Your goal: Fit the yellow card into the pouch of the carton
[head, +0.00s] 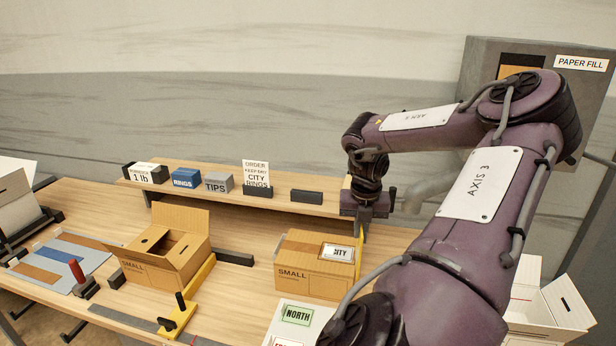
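The closed SMALL carton (298,268) sits on the table in the middle of the head view. A white label reading CITY (337,252) lies on its top right part, apparently at the pouch; the pouch's edges are too small to make out. The yellow card (359,252) shows nearly edge-on as a thin upright strip at the carton's right edge. My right gripper (364,222) points down just above it, with its fingers close together on the card's top end. I cannot tell whether the card touches the carton. My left gripper is not in view.
An open carton (160,262) stands left, beside a yellow bar (190,300). A back shelf (280,203) holds small RINGS and TIPS boxes and an order card. A sheet marked NORTH (297,316) lies in front. A white open box (548,310) is at right, partly behind my arm.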

